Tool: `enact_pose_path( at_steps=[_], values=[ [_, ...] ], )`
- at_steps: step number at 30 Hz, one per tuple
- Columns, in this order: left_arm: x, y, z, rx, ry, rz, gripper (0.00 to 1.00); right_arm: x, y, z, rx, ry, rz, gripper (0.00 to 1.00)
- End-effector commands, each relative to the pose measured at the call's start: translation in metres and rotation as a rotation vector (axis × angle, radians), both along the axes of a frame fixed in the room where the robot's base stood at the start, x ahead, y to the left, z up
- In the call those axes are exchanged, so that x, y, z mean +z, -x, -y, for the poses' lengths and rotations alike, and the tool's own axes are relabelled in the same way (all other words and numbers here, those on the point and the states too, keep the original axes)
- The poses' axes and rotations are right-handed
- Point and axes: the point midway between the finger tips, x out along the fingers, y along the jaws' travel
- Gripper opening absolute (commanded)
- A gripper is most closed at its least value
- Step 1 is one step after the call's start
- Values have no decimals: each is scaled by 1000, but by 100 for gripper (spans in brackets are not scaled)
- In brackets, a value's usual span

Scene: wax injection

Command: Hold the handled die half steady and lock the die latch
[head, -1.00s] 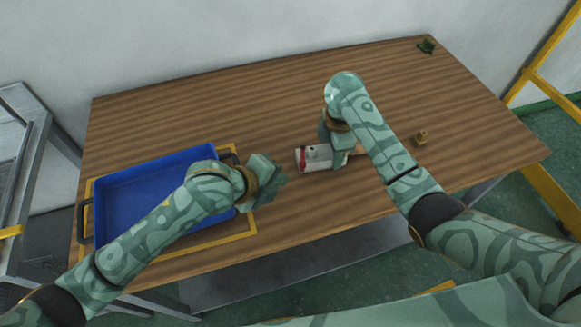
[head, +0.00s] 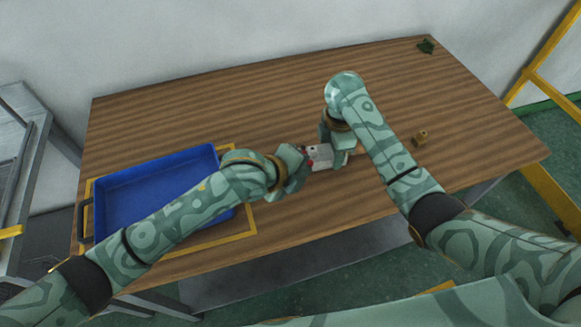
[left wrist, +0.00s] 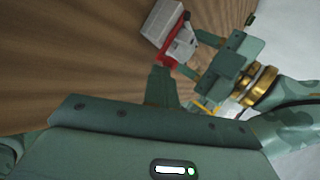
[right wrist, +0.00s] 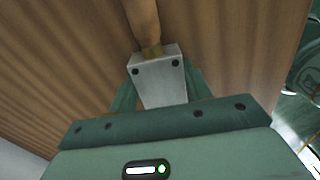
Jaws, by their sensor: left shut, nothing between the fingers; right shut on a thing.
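The die is a pale metal block (head: 319,153) with a red latch part (left wrist: 176,53) at its left end. A wooden handle (right wrist: 143,20) with a brass collar joins the metal block (right wrist: 159,77) in the right wrist view. My right gripper (head: 336,152) is shut on the handled die half, low over the table. My left gripper (head: 301,163) is shut and empty at the left end of the die, close to the red part. I cannot tell whether its fingertips touch the latch. The grippers hide parts of the die.
A blue tray (head: 95,212) stands on a yellow-outlined area at the left of the wooden table (head: 230,110). A dark green object (head: 426,46) lies at the far right corner. The table's back is clear.

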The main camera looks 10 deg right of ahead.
Motion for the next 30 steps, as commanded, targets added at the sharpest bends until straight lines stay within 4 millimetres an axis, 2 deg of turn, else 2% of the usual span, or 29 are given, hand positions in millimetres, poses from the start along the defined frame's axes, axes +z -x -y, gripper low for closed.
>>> enact_pose_path(
  at_steps=[11, 23, 26, 30],
  values=[
    [0, 1, 1, -3, 4, -2, 0, 1, 0, -2, 0, -5, 2, 9],
    [0, -5, -14, -2, 3, -2, 0, 1, 0, -2, 0, -3, 2, 9],
    [-1, 1, -19, -3, 2, -3, 0, 0, 0, -1, 0, -3, 2, 9],
    [-2, 22, -38, -3, 1, -4, 0, 0, 0, -1, 0, -2, 1, 9]
  ],
)
